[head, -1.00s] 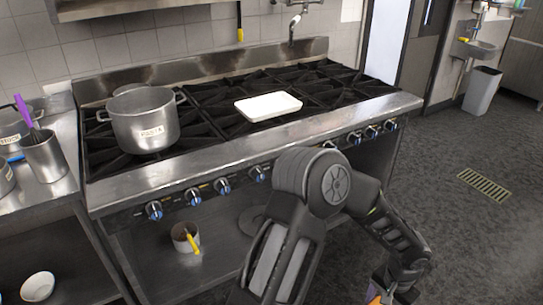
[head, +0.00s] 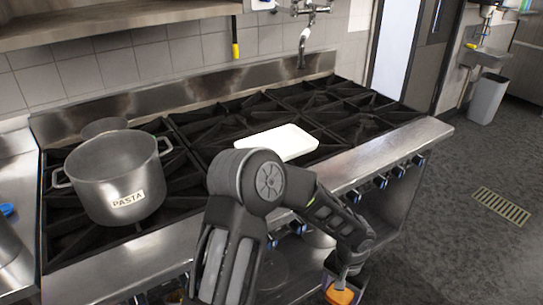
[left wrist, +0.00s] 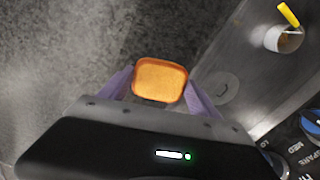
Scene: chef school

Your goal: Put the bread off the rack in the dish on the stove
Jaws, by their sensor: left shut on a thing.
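The bread (left wrist: 160,80), an orange-brown slice, is held between the two purple fingers of my left gripper (head: 345,282). In the head view the bread (head: 340,295) shows at the bottom edge, low in front of the stove. The dish (head: 283,142), white and rectangular, lies on the stove's (head: 400,165) black grates near the middle, partly covered by my arm. The gripper with the bread is well apart from the dish, nearer to me and lower. The rack is not in view, nor is my right gripper.
A large metal pot (head: 115,180) labelled PASTA stands on the left burners. A tap (head: 303,45) hangs above the back of the stove. The stove's steel front edge and knobs lie between the bread and the dish. A white cup (left wrist: 285,40) stands on the lower shelf.

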